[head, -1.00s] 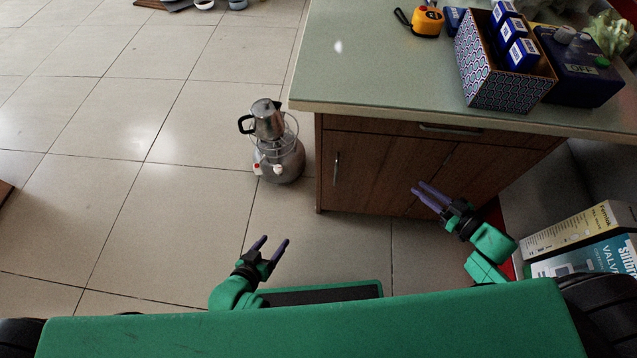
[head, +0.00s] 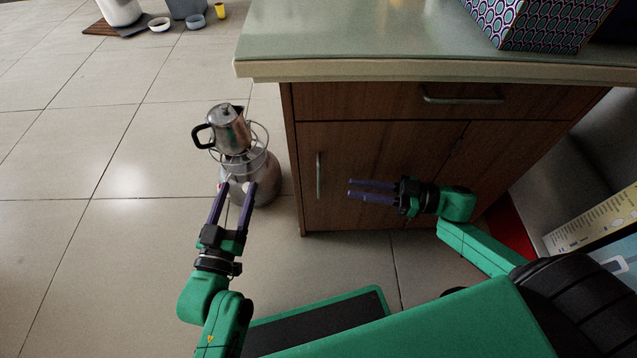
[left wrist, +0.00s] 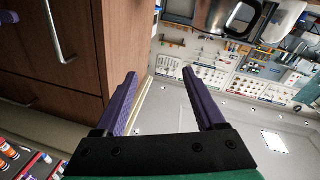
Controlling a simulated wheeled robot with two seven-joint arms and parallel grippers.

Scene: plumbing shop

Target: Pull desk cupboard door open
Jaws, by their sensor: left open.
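The wooden desk cupboard door (head: 375,155) is closed under a drawer. Its upright silver handle (head: 318,176) is near the door's left edge. It also shows in the left wrist view as a silver bar (left wrist: 58,32) at upper left. My left gripper (head: 234,188) is open and empty, left of the desk and in front of the metal pot stand. It is apart from the handle. My right gripper (head: 350,189) is in front of the door, to the right of the handle, pointing left, its fingers slightly apart and with nothing between them.
A steel pot (head: 229,128) stands on a wire-ringed grey cylinder (head: 262,180) just left of the desk. The desktop (head: 360,35) overhangs the drawer handle (head: 462,99). A patterned box (head: 535,25) sits on top. Boxes (head: 595,220) stand at right.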

